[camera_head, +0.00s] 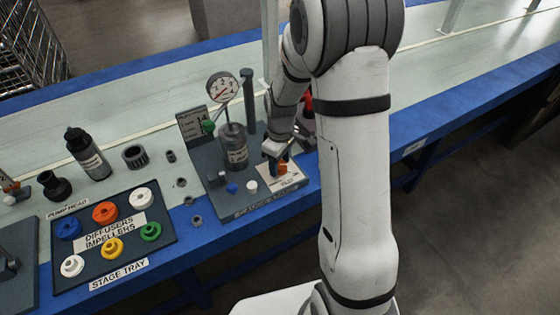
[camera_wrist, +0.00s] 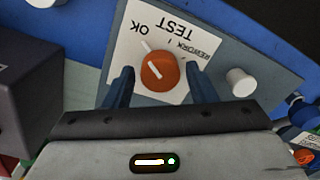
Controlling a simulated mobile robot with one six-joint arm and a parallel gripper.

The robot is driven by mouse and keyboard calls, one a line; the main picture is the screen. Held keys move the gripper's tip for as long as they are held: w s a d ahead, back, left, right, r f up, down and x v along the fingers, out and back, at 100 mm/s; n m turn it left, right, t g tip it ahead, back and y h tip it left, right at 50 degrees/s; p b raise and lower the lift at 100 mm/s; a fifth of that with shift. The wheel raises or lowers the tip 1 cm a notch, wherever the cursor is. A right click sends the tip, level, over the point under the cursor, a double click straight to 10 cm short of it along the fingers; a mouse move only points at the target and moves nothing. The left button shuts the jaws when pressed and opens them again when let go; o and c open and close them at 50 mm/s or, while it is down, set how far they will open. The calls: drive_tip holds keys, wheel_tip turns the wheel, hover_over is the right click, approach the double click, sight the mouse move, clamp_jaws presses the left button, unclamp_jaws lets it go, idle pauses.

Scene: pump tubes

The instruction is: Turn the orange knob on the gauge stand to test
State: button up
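The orange knob (camera_wrist: 160,74) sits on a white label plate (camera_wrist: 125,55) printed OK, TEST and REWORK, upside down in the wrist view. Its white pointer line slants to the upper left, towards the OK side. My gripper (camera_wrist: 161,88) is open, with one dark finger on each side of the knob and a small gap showing at each side. In the head view my gripper (camera_head: 276,156) is over the gauge stand (camera_head: 225,204), and the orange knob (camera_head: 283,168) shows partly below it. Whether the fingertips reach down to knob height is unclear.
A white knob (camera_wrist: 240,82) is beside the label plate. The stage tray (camera_head: 64,248) with coloured rings lies to the left.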

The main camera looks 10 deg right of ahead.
drive_tip(key=c, duration=0.8)
drive_tip(key=shift+o, duration=0.2)
drive_tip(key=shift+m, duration=0.3)
drive_tip(key=m+p, duration=0.1)
drive_tip(key=m, duration=0.9)
drive_tip(key=shift+m, duration=0.3)
drive_tip(key=o, duration=1)
